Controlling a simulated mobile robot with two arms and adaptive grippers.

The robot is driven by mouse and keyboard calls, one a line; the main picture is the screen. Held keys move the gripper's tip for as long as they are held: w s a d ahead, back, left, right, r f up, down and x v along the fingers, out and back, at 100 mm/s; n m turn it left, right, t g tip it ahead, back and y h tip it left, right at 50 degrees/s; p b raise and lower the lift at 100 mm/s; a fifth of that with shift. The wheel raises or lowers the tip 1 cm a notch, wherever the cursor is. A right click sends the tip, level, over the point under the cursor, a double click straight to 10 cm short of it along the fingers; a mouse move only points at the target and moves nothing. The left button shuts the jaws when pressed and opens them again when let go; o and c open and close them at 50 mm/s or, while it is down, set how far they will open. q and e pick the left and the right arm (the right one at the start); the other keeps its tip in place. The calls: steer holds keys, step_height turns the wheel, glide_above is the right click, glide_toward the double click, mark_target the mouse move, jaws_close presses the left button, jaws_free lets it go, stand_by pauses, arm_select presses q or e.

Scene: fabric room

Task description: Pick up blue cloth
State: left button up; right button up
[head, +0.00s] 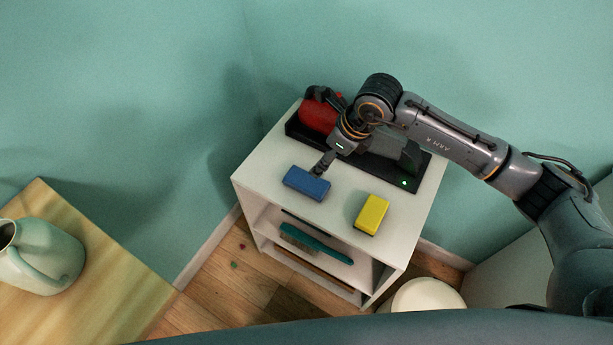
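The blue cloth (306,184) looks like a small folded, block-shaped piece. It lies flat on the white shelf unit's top (262,174), near the left front edge. My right gripper (321,170) reaches in from the right and points down at the back right edge of the blue cloth. Its fingertips look close together and overlap the cloth's edge in the head view. I cannot tell whether they touch it or hold it. My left gripper is not in view.
A yellow block (371,214) lies right of the cloth. A black tray (378,171) with a red item (318,114) stands behind. A teal-handled brush (315,243) lies on the shelf below. A wooden table (105,277) with a green pitcher (42,256) is at left.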

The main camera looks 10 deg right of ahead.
glide_above(306, 180)
steer(key=s+d, duration=0.1)
steer(key=d, duration=0.1)
steer(key=f, duration=0.7)
steer(key=shift+a+f, duration=0.25)
steer(key=shift+f, duration=0.1)
steer(key=shift+s+d+x, duration=0.1)
steer(key=shift+x, duration=1.3)
steer(key=shift+s+d+x, duration=0.1)
steer(key=shift+d+x, duration=0.05)
steer(key=shift+x, duration=1.2)
steer(key=shift+f, duration=0.1)
steer(key=c, duration=1.1)
